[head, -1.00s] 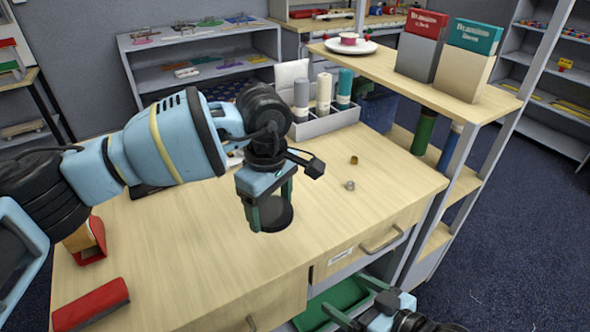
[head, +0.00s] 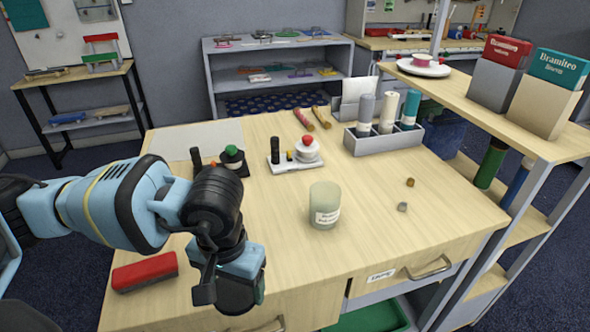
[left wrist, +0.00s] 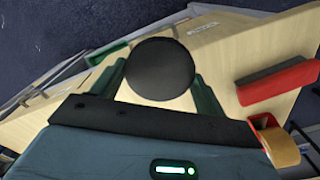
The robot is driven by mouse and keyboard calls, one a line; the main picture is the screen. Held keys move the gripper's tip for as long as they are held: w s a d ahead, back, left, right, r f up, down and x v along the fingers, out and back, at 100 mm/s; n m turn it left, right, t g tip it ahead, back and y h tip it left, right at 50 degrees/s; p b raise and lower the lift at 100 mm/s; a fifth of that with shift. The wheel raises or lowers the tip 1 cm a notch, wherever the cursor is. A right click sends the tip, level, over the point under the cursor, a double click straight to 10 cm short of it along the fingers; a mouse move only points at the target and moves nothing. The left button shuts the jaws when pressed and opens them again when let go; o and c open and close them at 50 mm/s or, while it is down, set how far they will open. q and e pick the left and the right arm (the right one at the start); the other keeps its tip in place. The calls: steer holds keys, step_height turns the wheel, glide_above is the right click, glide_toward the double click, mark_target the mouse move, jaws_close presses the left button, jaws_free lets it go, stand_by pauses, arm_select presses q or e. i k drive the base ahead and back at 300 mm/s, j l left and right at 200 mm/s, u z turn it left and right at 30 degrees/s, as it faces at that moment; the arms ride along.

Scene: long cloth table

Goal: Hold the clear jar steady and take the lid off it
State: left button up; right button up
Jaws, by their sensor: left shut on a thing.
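The jar (head: 325,205), pale greenish and cloudy with a white label, stands upright on the wooden table in the head view. No dark lid shows on its top. My left gripper (head: 240,288) is at the table's front, left of the jar and nearer to me, apart from it. In the left wrist view its green fingers (left wrist: 160,88) are shut on a round dark lid (left wrist: 160,69). The lid also shows partly in the head view (head: 237,298), under the gripper body. My right gripper is not in view, and nothing visible grips the jar.
A red block (head: 145,272) lies at the front left. Two small knobs (head: 410,182) lie right of the jar. A grey holder (head: 385,140) with rolls and a white tray (head: 297,163) stand behind. A raised shelf (head: 470,98) borders the right. The table around the jar is clear.

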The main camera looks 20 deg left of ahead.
mark_target(326, 197)
steer(key=i+l+u, duration=0.35)
steer(key=i, duration=0.2)
steer(key=i+l+u, duration=0.3)
steer(key=i, duration=0.25)
